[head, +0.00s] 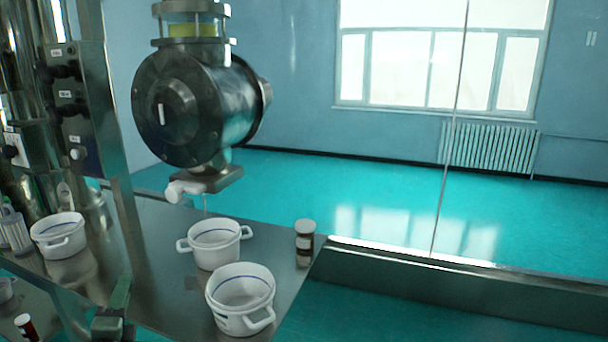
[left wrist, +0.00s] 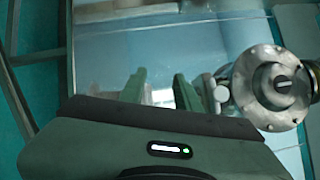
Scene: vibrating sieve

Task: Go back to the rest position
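My left gripper (head: 114,308) is at the bottom left of the head view, by the front edge of the steel table. In the left wrist view its two green fingers (left wrist: 160,86) stand apart, with nothing seen held between them. My right gripper is in neither view. Two white handled pots stand on the table to the right of my left gripper: a nearer one (head: 240,318) and one farther back (head: 214,258). Both stand apart from the gripper.
A round metal sieve machine (head: 190,105) with a white outlet overhangs the steel table (head: 160,230). A brown jar (head: 304,243) stands at the table's right edge. Another white pot (head: 58,248) shows at left, possibly a reflection. Green floor (head: 400,200) lies open beyond.

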